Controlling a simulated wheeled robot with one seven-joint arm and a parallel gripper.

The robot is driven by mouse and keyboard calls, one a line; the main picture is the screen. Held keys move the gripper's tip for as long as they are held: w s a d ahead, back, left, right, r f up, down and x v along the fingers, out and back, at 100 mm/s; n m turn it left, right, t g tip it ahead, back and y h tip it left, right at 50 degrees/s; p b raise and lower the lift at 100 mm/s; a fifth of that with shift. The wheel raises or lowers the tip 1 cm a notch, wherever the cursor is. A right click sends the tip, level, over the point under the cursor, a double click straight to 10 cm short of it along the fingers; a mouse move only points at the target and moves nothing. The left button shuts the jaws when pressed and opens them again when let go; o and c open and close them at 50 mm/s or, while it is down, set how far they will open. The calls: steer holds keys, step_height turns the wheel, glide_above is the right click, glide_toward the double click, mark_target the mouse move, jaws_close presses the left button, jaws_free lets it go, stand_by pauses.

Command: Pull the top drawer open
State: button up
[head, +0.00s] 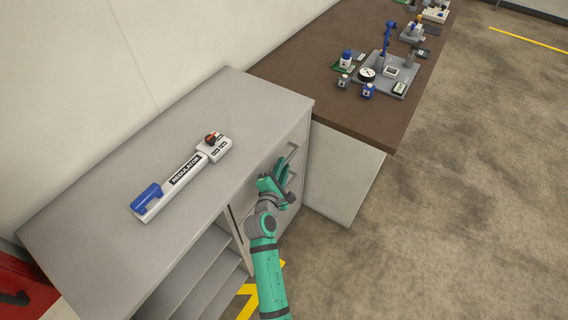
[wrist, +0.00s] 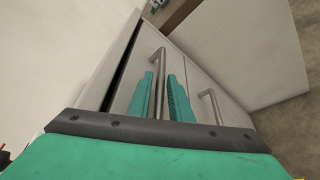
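The top drawer (wrist: 128,82) is in the grey cabinet's front. Its metal bar handle (head: 292,151) shows just beyond my gripper (head: 270,181) in the head view. In the wrist view the handle (wrist: 159,62) runs between the two teal fingers of my gripper (wrist: 160,88). The fingers are apart, with a gap beside the bar, and do not look closed on it. A dark strip shows along the drawer's upper edge; I cannot tell whether it is an opening or shadow. The handle's lower end is hidden behind my gripper body.
A second handle (wrist: 211,105) sits on the drawer below. The grey cabinet top (head: 95,235) carries a regulator unit (head: 180,178). Open shelves (head: 190,275) are left of the drawers. A brown table (head: 330,100) with devices adjoins behind. The floor at right (head: 460,200) is clear.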

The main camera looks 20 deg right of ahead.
steer(key=shift+x, duration=1.1)
jaws_close()
steer(key=shift+s, duration=0.1)
